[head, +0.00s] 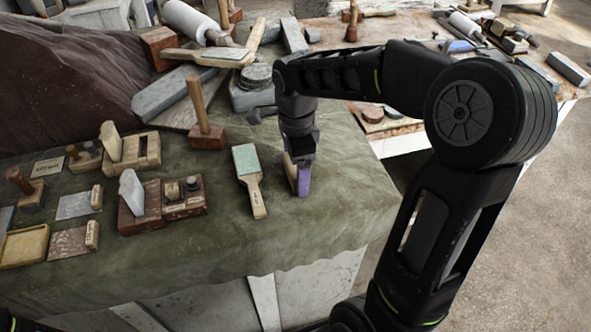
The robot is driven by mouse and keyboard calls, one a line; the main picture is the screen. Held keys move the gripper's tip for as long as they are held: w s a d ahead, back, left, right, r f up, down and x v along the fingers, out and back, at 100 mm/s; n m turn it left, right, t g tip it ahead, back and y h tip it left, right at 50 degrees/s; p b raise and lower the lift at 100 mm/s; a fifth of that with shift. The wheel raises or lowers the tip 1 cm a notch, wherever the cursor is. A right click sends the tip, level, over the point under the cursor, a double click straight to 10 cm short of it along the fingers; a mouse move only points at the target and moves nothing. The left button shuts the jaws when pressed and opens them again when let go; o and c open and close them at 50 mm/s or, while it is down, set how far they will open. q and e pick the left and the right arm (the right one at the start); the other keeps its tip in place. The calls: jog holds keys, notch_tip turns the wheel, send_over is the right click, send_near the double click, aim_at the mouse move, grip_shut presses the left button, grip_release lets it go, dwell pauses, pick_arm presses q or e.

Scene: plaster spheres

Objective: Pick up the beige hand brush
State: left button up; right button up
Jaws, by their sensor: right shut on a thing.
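My right gripper (298,160) points down over the front right part of the green cloth-covered table. It is shut on a narrow upright object, with a beige side (290,172) on the left and a purple side (304,182) on the right. This looks like the beige hand brush, but the gripper hides its upper part. Its lower end is at or close to the cloth; I cannot tell whether it touches. My left gripper is out of view.
A wooden-handled tool with a pale green face (246,159) lies just left of the gripper. A wooden mallet (206,135) stands behind it. Several blocks and stamps fill the left side. The green cloth (340,205) is clear at the right front.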

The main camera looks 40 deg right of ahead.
jog(key=c, duration=0.3)
notch_tip(320, 180, up, 10)
jog(key=shift+r, duration=0.1)
dwell(0.5)
dwell(0.3)
jog(key=o, duration=0.9)
jog(key=c, duration=0.7)
